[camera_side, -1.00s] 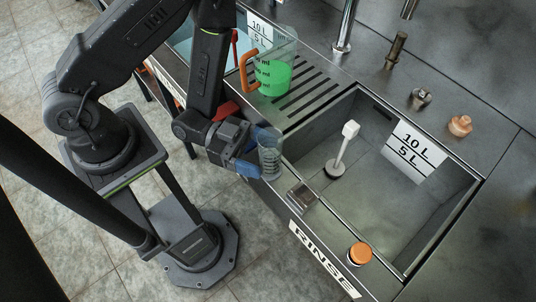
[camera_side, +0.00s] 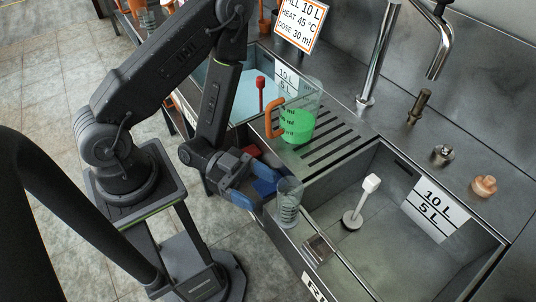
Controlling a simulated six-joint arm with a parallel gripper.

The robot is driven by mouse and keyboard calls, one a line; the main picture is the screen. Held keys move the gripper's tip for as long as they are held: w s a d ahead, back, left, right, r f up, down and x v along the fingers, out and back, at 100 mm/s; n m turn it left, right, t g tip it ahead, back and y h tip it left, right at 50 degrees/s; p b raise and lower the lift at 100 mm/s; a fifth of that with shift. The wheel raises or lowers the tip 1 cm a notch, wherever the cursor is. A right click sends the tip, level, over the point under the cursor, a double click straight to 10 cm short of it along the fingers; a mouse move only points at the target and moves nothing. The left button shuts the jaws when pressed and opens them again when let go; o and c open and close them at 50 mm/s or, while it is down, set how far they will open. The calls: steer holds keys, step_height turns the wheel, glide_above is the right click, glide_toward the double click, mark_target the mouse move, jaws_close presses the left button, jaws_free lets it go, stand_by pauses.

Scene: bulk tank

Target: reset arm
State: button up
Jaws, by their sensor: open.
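My gripper (camera_side: 262,193) has blue fingers and is open, pointing right over the front edge of the sink unit. A clear small measuring glass (camera_side: 288,203) stands upright on the front ledge, just right of my fingertips. A narrow gap seems to show between the fingers and the glass, and I see nothing held between them.
A jug with green liquid (camera_side: 299,124) and an orange handle stands on the slotted drainboard (camera_side: 335,145). The rinse basin (camera_side: 415,255) holds a white-handled plug (camera_side: 362,200). Behind are a tap (camera_side: 375,60) and fittings. A water-filled basin (camera_side: 240,95) lies left.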

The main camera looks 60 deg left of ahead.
steer(key=w+a+r+t+y, duration=0.3)
steer(key=w+a+r+y, duration=0.3)
steer(key=r, duration=0.4)
steer(key=w+a+r+t+y, duration=0.3)
steer(key=w+a+r+y, duration=0.2)
steer(key=a+r+y, duration=0.4)
steer(key=s+d+r+n+g+y, duration=0.1)
steer(key=s+d+r+n+g, duration=0.1)
steer(key=s+n+g, duration=0.5)
steer(key=s+d+n, duration=0.1)
steer(key=s+n, duration=0.4)
steer(key=n, duration=0.1)
steer(key=shift+s+d+r+n+g, duration=0.2)
steer(key=shift+d+n+g, duration=0.1)
steer(key=shift+n, duration=0.1)
